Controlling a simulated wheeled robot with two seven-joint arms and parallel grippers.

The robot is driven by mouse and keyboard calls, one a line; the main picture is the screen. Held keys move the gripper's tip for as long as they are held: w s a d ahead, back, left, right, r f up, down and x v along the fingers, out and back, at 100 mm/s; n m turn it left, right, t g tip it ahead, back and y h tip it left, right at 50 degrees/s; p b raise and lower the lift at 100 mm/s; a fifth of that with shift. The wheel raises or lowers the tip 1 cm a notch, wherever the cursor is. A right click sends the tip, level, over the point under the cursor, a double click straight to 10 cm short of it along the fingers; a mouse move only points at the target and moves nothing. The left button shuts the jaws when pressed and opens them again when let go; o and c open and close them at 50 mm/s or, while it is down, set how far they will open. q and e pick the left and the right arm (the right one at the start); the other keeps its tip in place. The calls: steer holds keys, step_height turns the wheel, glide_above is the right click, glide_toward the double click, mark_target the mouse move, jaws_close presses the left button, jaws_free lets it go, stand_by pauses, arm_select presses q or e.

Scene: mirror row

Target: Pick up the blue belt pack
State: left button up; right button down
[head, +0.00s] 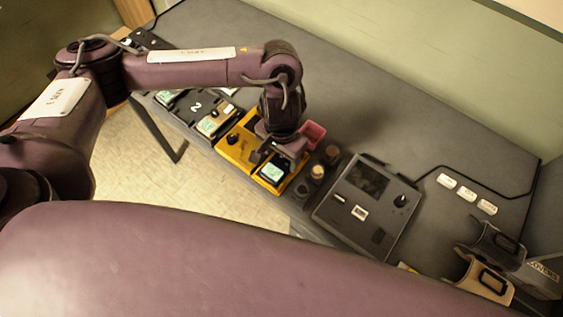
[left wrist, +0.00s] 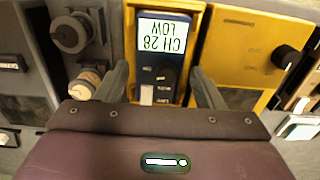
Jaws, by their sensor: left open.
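The blue belt pack (left wrist: 164,62) sits in a slot of the yellow charger (left wrist: 226,45), its lit screen reading "CH 28 LOW" upside down in the left wrist view. In the head view only its pale screen (head: 271,173) shows clearly below my gripper. My left gripper (left wrist: 161,82) is open, with one finger on each side of the pack's lower part in the picture. Whether the fingers touch it I cannot tell. In the head view the left gripper (head: 280,150) hangs over the yellow charger. My right gripper is not in view.
A black charger (head: 200,106) with another pack stands left of the yellow one. A pink-red box (head: 313,134) is close behind the gripper. Small knobs or jars (head: 317,172) and a grey console (head: 368,205) lie to the right.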

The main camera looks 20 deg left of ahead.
arm_select(q)
step_height(320, 180, down, 2)
steer(key=shift+f+b, duration=0.2)
steer(key=shift+b, duration=0.1)
steer(key=c, duration=0.8)
steer(key=shift+r, duration=0.15)
steer(key=shift+c, duration=0.2)
